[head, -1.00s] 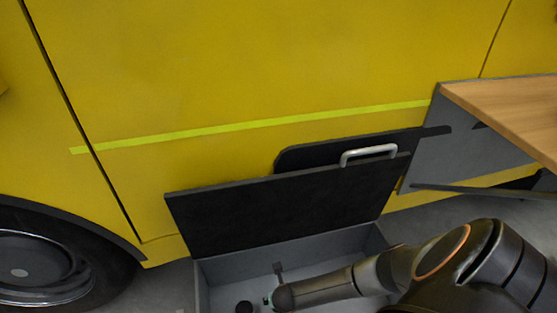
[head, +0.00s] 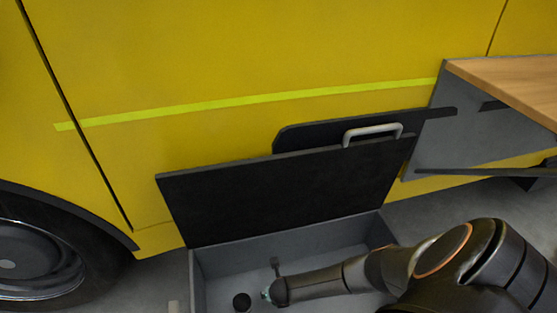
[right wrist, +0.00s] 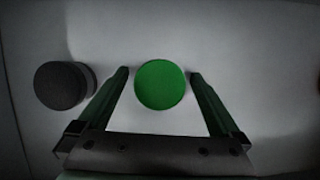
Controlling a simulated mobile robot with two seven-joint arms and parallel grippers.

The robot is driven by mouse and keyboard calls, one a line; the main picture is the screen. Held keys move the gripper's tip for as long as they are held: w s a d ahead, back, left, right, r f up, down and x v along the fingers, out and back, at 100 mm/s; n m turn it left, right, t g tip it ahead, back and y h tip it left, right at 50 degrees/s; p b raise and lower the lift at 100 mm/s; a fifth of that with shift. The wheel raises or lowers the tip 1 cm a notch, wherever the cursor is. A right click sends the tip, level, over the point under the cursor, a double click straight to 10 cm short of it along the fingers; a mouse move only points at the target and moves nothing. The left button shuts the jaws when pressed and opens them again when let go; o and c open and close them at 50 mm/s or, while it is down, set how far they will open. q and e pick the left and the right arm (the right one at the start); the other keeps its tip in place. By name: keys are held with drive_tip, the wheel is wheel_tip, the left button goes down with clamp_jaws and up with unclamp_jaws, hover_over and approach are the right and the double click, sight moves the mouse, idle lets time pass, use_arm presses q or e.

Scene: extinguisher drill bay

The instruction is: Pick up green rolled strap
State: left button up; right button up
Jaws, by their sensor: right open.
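The green rolled strap shows in the right wrist view as a flat round green disc (right wrist: 161,86). It lies on the pale floor of the open box, between the two fingers of my right gripper (right wrist: 159,73). The fingers are open, with a narrow gap on each side of the strap. In the head view my right gripper (head: 271,284) reaches down into the box. A small greenish patch shows at its tip there, but I cannot tell whether it is the strap. The left gripper is not in view.
A black roll (right wrist: 60,86) lies just left of the left finger; it also shows in the head view (head: 242,301). The grey box (head: 215,264) has a raised black lid (head: 285,190) against the yellow vehicle (head: 240,50). A wooden shelf (head: 510,78) juts out at right.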

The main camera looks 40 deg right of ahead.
drive_tip(key=c, duration=1.6)
